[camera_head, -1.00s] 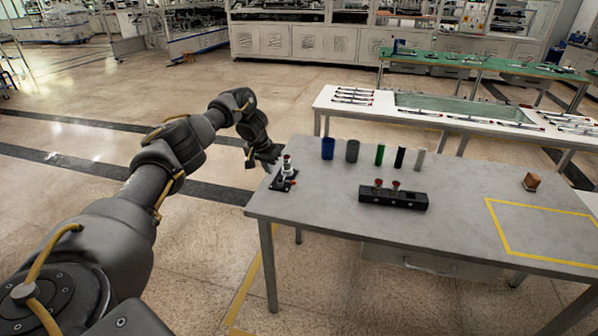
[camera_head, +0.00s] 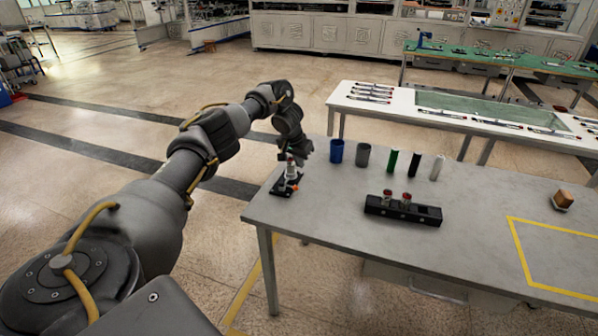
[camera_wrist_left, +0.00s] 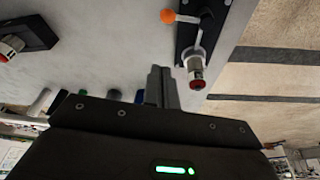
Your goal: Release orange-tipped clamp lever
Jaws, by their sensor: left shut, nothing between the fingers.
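The clamp (camera_head: 281,190) has a black base at the left end of the grey table. Its lever ends in an orange tip (camera_head: 296,187), and a pale cylinder with a red end stands upright on the clamp. In the left wrist view the orange tip (camera_wrist_left: 168,16) and the red-ended cylinder (camera_wrist_left: 196,66) show at the top. My left gripper (camera_head: 293,157) is just behind the clamp, partly hidden by it. In the left wrist view its fingers (camera_wrist_left: 160,76) are shut and empty, beside the cylinder and apart from the orange tip. My right gripper is not in view.
A blue cup (camera_head: 336,151), a grey cup (camera_head: 363,155) and green, black and white cylinders stand along the table's back. A black block (camera_head: 430,216) holds two red-topped parts. A brown object (camera_head: 563,199) stands at right. The table's middle front is clear.

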